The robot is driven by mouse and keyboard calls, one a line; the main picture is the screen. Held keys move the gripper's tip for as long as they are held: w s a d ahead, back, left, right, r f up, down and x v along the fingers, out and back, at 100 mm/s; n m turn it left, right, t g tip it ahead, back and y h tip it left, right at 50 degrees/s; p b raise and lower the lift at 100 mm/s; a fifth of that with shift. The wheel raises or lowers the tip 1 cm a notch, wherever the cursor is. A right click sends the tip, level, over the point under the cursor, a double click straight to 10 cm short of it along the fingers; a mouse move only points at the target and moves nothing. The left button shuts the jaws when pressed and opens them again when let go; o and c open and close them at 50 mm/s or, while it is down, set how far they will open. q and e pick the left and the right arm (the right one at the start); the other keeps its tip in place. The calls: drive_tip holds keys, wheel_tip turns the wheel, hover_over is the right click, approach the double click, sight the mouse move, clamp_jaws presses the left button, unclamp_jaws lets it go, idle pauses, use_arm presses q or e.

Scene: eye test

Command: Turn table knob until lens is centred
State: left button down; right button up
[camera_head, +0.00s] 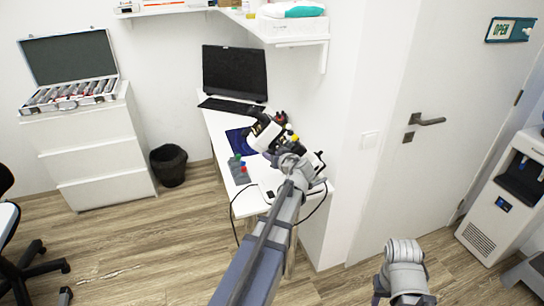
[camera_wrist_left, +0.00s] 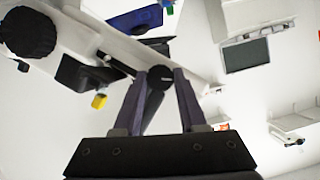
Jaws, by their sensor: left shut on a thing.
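A white and black eye instrument (camera_head: 262,133) stands on the white desk, partly hidden behind my left arm in the head view. Its white body (camera_wrist_left: 85,38) crosses the upper left of the left wrist view, with a large round black part (camera_wrist_left: 28,32) at its end. My left gripper (camera_wrist_left: 160,74) has its two fingers on either side of a dark knob (camera_wrist_left: 160,80) and is shut on it. In the head view my left wrist hides this grip. I cannot make out a lens or whether it is centred. The right gripper does not show, only grey links of my right arm.
A bin (camera_head: 169,165) and drawers (camera_head: 97,160) stand left. A door (camera_head: 440,90) is right.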

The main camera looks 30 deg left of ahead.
use_arm(q)
drive_tip(key=shift+c, duration=2.3)
unclamp_jaws()
drive_tip(key=shift+s+d, duration=0.1)
drive_tip(key=p+v, duration=0.3)
drive_tip(key=v, duration=0.4)
drive_tip(key=shift+s+d, duration=0.2)
drive_tip(key=shift+d, duration=0.05)
drive_tip(key=shift+r, duration=0.1)
drive_tip(key=s+d+f+m+g+h, duration=0.2)
drive_tip(key=s+d+f+m+h, duration=0.1)
drive_tip(key=s+d, duration=0.4)
drive_tip(key=s+d+f+m+g+h, duration=0.3)
drive_tip(key=s+d+f+m, duration=0.2)
drive_tip(key=d, duration=0.8)
drive_tip(key=s+d+f+m+g+h, duration=0.3)
drive_tip(key=s+d+f+m, duration=0.1)
drive_tip(key=s+d, duration=0.6)
drive_tip(key=shift+s+d+f+h, duration=0.2)
drive_tip(key=shift+d+f+h, duration=0.15)
drive_tip(key=shift+f, duration=0.4)
